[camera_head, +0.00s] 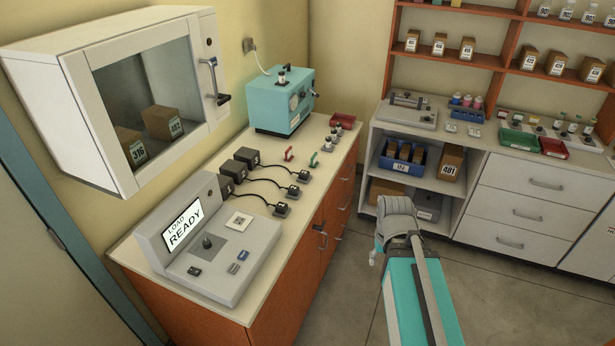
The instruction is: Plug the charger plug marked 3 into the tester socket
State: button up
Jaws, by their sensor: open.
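A grey console (215,265) with a lit screen reading "LOAD READY" (183,225) stands at the near end of the counter. Its top has a dark knob (207,242), a dark part (194,271), a grey part (233,268) and a blue part (243,255); I cannot tell which is the tester socket. Behind it, three black charger boxes (245,156) have cables to three dark plugs (303,175), (293,191), (281,210) lying apart on the counter. Their marks are too small to read. My arm shows at the lower right; no gripper fingers can be made out.
Floor (345,290) right of the counter is clear.

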aim_at(305, 174)
jog(key=u, duration=0.05)
jog(key=i, duration=0.95)
